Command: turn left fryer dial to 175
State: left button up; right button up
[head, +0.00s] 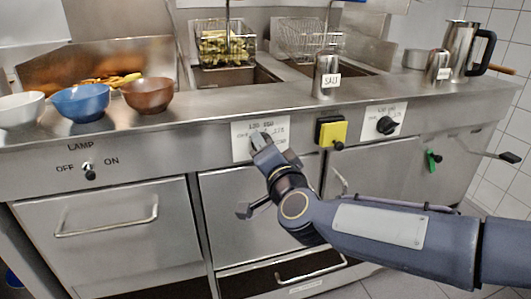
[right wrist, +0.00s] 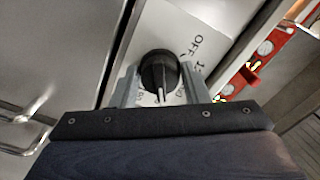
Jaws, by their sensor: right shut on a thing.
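The left fryer dial (right wrist: 158,70) is a round black knob with a white pointer line on a pale label plate. My right gripper (right wrist: 160,86) has one finger on each side of it and is shut on it. In the right wrist view the pointer line aims down towards the gripper's palm. "OFF" is readable to the upper right; the numbers near the pointer are partly hidden or too small to read. In the head view my right gripper (head: 262,140) covers most of the dial on its white label plate (head: 240,151). My left gripper is not in view.
A yellow switch box (head: 332,131) and the right fryer dial (head: 387,125) are to the right on the same front panel. Fryer baskets (head: 226,45), a salt shaker (head: 326,76) and bowls (head: 81,101) stand above. A lamp switch (head: 89,172) is at left.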

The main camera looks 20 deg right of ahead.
dwell(0.5)
jog(key=o, duration=1)
jog(key=shift+c, duration=0.2)
jog(key=shift+s, duration=0.1)
jog(key=s+p, duration=0.2)
jog(key=s, duration=0.5)
jog(key=shift+s+d, duration=0.15)
jog(key=shift+s, duration=0.15)
